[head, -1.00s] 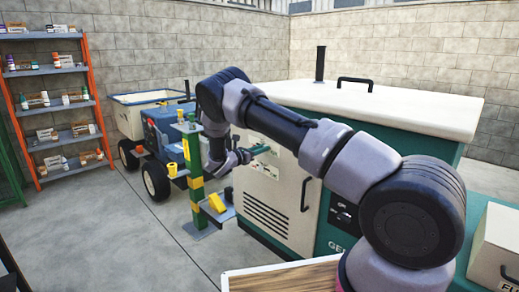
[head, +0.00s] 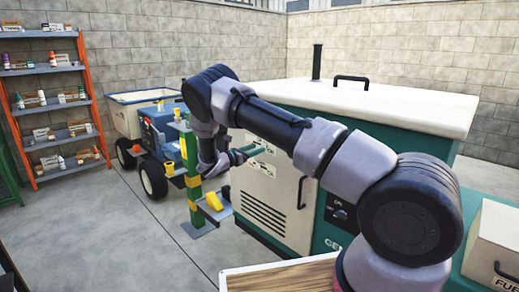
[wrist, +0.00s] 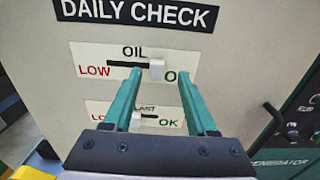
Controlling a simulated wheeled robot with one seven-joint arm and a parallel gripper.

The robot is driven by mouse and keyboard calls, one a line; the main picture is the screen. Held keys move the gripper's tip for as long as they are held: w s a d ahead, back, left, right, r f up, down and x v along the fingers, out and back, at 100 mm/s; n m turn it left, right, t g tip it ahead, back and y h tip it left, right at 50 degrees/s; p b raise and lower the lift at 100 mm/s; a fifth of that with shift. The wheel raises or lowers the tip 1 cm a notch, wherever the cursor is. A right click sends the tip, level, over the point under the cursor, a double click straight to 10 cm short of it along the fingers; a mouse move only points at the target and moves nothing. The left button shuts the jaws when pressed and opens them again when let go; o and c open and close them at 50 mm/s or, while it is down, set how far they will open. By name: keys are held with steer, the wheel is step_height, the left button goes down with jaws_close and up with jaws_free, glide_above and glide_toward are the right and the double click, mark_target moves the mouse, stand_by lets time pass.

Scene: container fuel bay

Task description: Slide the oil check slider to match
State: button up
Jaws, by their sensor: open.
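The oil check slider (wrist: 157,69) is a small white knob on a dark horizontal slot in the OIL label plate (wrist: 90,52). It sits toward the right end of the slot, near the OK side, with LOW at the left. My gripper (wrist: 158,76) is open in front of the panel, its teal fingers appearing on either side of the knob in the wrist view. Contact with the knob cannot be told. In the head view my gripper (head: 247,154) faces the generator's cream panel (head: 270,195), and the knob cannot be made out.
A second slider (wrist: 136,119), its label partly hidden, lies below the oil one. A green and yellow post (head: 193,185) with a yellow block stands left of the generator. A small blue vehicle (head: 160,135) and an orange shelf (head: 88,95) are farther back. Floor at left is clear.

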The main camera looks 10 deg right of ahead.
steer(key=v, duration=0.7)
steer(key=shift+s+a, duration=0.2)
steer(key=s+d+r+m+g+y, duration=0.7)
steer(key=s+d+r+m+g, duration=0.2)
steer(key=s+d+r+m, duration=0.65)
steer(key=s+r+m+t+y, duration=0.2)
steer(key=s+r+m+y, duration=0.1)
steer(key=s, duration=0.5)
steer(key=s+a+r+m+t+y, duration=0.1)
steer(key=s+r+m+t+y, duration=0.1)
steer(key=s+r+m, duration=0.4)
steer(key=s+r+m+t+y, duration=0.2)
steer(key=s+r+m+y, duration=0.2)
steer(key=s+r, duration=0.3)
steer(key=s+y, duration=0.1)
steer(key=s, duration=0.2)
steer(key=shift+s+a+r, duration=0.25)
steer(key=shift+s+a, duration=0.15)
